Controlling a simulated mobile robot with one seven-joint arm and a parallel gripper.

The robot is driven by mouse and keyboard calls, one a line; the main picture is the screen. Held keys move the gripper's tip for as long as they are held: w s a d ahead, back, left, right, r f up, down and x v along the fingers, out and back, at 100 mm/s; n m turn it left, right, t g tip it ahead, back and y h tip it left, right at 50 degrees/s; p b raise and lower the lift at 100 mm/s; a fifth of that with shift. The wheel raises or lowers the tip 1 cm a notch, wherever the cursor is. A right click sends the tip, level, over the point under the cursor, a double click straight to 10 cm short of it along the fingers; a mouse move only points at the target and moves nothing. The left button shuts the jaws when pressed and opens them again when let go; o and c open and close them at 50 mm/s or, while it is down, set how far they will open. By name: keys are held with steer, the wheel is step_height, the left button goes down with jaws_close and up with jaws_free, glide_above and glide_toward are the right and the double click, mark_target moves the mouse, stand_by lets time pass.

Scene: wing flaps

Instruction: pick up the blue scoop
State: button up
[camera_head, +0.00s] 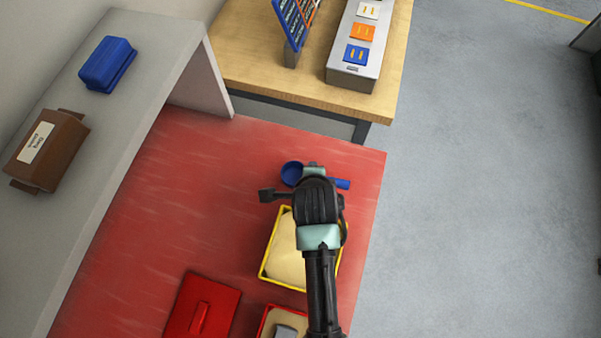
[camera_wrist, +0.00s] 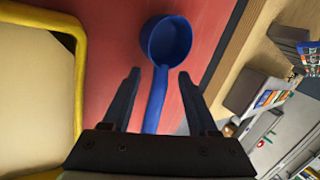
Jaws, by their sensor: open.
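The blue scoop (camera_head: 291,174) lies on the red tabletop (camera_head: 150,210), with its bowl to the left and its handle pointing right in the head view. In the wrist view the scoop (camera_wrist: 166,40) has its round bowl at the top and its handle running down between the fingers. My gripper (camera_wrist: 160,78) is open, with one finger on each side of the handle and no visible contact. In the head view my gripper (camera_head: 312,172) is above the scoop and hides the middle of its handle.
A yellow-rimmed tray (camera_head: 265,262) of tan material lies just beside the scoop, partly under my arm. A red lid (camera_head: 205,305) and a red container (camera_head: 266,325) are nearer. A grey shelf (camera_head: 150,70) holds a blue box (camera_head: 108,63) and a brown box (camera_head: 47,150). A wooden table (camera_head: 240,60) stands behind.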

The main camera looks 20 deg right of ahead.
steer(key=shift+c, duration=0.2)
jaws_close()
stand_by(0.4)
